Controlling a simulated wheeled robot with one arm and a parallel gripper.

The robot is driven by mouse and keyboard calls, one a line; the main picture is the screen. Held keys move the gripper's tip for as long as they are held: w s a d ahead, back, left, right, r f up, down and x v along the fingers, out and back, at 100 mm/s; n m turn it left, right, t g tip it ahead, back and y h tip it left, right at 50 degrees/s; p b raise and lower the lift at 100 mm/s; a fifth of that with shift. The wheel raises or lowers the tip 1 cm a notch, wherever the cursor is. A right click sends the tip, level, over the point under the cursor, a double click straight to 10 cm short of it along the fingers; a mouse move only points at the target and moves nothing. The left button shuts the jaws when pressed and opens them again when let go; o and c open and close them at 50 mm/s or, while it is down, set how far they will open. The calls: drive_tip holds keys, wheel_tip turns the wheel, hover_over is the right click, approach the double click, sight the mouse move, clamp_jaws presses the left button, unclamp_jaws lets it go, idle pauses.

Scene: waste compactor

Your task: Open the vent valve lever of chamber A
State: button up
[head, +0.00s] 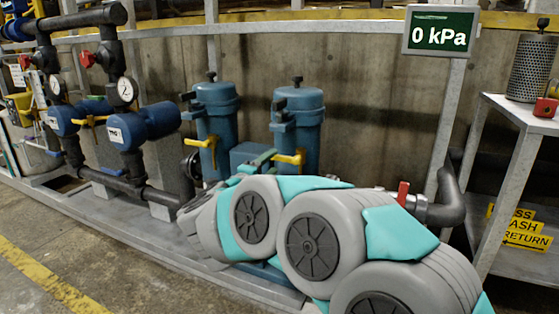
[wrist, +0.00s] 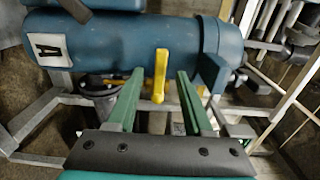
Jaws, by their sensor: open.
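In the wrist view, a blue cylindrical chamber (wrist: 110,42) lies across the picture with a white label reading "A" (wrist: 47,47). A yellow lever (wrist: 160,72) stands out from it. My gripper (wrist: 160,78) is open, with one green finger to each side of the lever; I cannot tell whether either touches it. In the head view, two upright blue chambers each carry a yellow lever, one on the left (head: 206,143) and one on the right (head: 291,158).
A display (head: 440,31) reads 0 kPa. A red-handled valve (head: 403,194) sits on a pipe right of my arm. Blue units with gauges and dark pipes (head: 147,127) stand at left. A metal stand (head: 508,150) is at right. Floor at lower left is clear.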

sight(277, 159)
drive_tip(key=shift+x, duration=2.3)
drive_tip(key=shift+a, duration=0.1)
clamp_jaws()
